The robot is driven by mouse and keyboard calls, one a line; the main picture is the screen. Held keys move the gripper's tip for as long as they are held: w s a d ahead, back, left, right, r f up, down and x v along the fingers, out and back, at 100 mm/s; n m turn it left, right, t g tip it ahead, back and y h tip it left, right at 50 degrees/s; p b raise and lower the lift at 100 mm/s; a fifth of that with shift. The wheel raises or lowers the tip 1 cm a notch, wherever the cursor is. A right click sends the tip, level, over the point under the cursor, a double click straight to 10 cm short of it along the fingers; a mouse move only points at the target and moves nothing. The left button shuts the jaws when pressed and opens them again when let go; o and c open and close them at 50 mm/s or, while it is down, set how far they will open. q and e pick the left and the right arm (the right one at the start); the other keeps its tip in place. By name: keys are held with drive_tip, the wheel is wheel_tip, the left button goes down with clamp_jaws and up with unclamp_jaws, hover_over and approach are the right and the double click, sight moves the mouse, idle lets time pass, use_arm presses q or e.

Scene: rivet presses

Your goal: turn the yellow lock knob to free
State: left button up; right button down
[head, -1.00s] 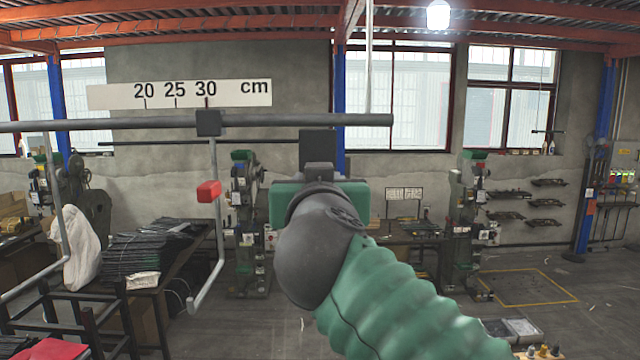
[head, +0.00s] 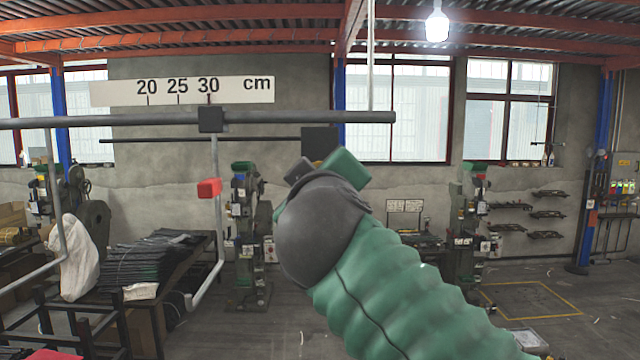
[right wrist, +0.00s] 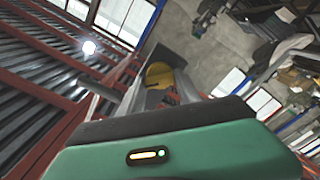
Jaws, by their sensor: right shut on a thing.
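The yellow lock knob (right wrist: 160,75) shows in the right wrist view, between my gripper's fingers. My right gripper (right wrist: 165,88) is shut on it. In the head view my right gripper (head: 318,165) is tilted, just below a dark square block (head: 320,139). My own wrist hides most of the fingers and the knob there. A scale plate (head: 182,91) marked 20, 25, 30 cm hangs above a grey rail (head: 290,118). A dark slider block (head: 210,120) sits on the rail under the 30 mark. My left gripper is not in view.
A bent grey bar (head: 218,245) with a red piece (head: 209,188) hangs from the slider block. A thin dark rod (head: 250,139) runs below the rail. A bench with dark strips (head: 150,260) and several presses stand behind. Free space lies to the right.

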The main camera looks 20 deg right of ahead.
drive_tip(key=n, duration=0.8)
drive_tip(key=shift+w+f+n+p, duration=0.1)
drive_tip(key=shift+f+n+p, duration=0.2)
drive_tip(key=shift+n, duration=0.1)
idle(0.4)
drive_tip(key=c, duration=0.9)
unclamp_jaws()
drive_tip(key=shift+o, duration=0.3)
drive_tip(key=shift+w+r, duration=0.1)
drive_tip(key=shift+w, duration=0.1)
